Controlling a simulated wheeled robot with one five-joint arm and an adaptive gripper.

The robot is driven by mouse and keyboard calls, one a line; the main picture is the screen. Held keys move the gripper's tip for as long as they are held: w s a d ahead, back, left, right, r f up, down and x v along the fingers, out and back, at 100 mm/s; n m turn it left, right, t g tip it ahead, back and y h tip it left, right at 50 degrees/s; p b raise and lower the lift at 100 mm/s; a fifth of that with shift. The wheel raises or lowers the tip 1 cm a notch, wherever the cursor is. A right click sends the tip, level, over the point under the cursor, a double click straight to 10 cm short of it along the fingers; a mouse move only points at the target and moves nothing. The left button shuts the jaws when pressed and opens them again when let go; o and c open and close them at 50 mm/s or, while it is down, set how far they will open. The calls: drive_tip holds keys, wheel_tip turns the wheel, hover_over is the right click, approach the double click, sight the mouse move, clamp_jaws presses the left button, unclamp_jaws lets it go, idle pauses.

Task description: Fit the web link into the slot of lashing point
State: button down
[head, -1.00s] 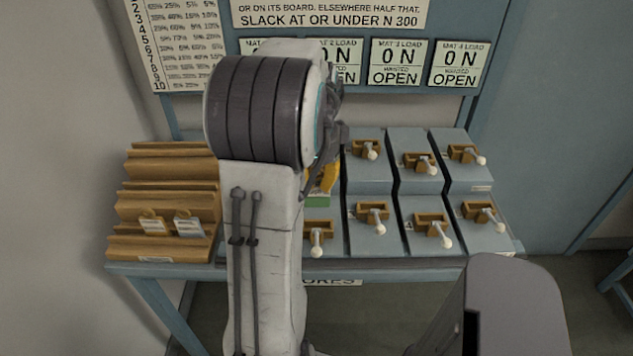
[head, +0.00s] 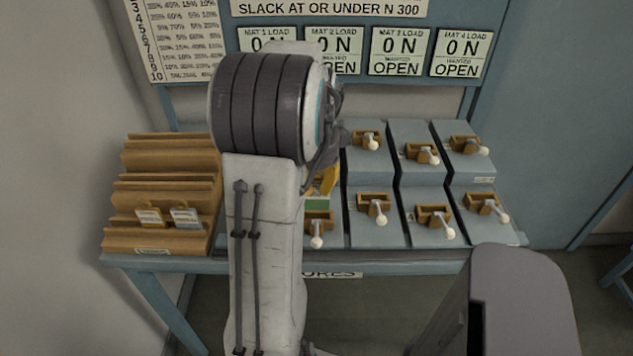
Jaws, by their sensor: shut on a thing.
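My gripper (head: 333,150) is mostly hidden behind my own arm; only dark parts of it show at the arm's right edge. Just below it is a yellow piece (head: 325,181), partly covered by the arm, which looks like the web link in its jaws. The fingertips and the hold itself are hidden. The lashing points look like the brown brackets with white-knobbed levers on grey blocks, in two rows. One front bracket (head: 320,222) is just below the yellow piece, and a green patch (head: 317,205) lies between them. I cannot tell whether the yellow piece touches any slot.
A stepped wooden rack (head: 165,190) stands at the left of the bench and holds two tags (head: 150,217). More brackets (head: 435,217) fill the right side. The board behind shows load signs (head: 396,52) reading 0 N and OPEN.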

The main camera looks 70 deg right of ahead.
drive_tip(key=shift+f+b, duration=0.45)
drive_tip(key=shift+f, duration=0.45)
drive_tip(key=shift+p, duration=0.55)
idle(1.4)
drive_tip(key=shift+f+b, duration=1.4)
drive_tip(key=shift+f, duration=0.3)
drive_tip(key=c, duration=1.2)
unclamp_jaws()
drive_tip(key=r, duration=1.2)
drive_tip(key=shift+a, duration=0.3)
